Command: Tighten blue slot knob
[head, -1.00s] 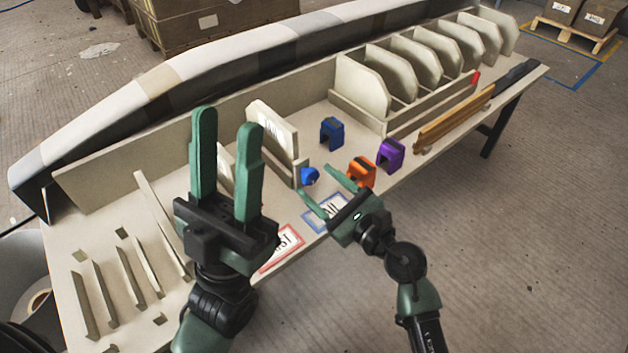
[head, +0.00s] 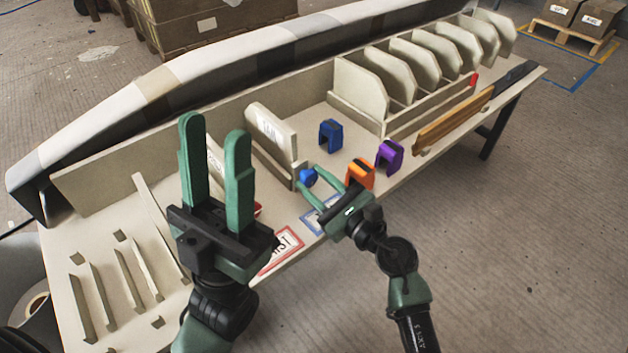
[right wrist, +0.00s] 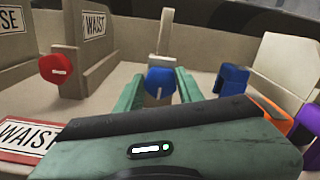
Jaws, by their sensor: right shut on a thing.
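The blue slot knob (head: 307,177) is at the front end of an upright slot divider on the bench. In the right wrist view the blue knob (right wrist: 160,83) sits between the two green fingers, with a pale mark upright on its face. My right gripper (head: 312,181) is shut on it; the fingers (right wrist: 158,90) flank it left and right. My left gripper (head: 214,128) is open and empty, pointing up over the bench's left part, and hides some of the slots behind it.
A red knob (right wrist: 55,69) is on another slot to the left. A blue clamp (head: 330,135), an orange clamp (head: 360,173) and a purple clamp (head: 389,155) stand right of the knob. Labelled cards, one red-bordered (head: 283,248), lie along the front edge. Pale dividers (head: 360,90) stand behind.

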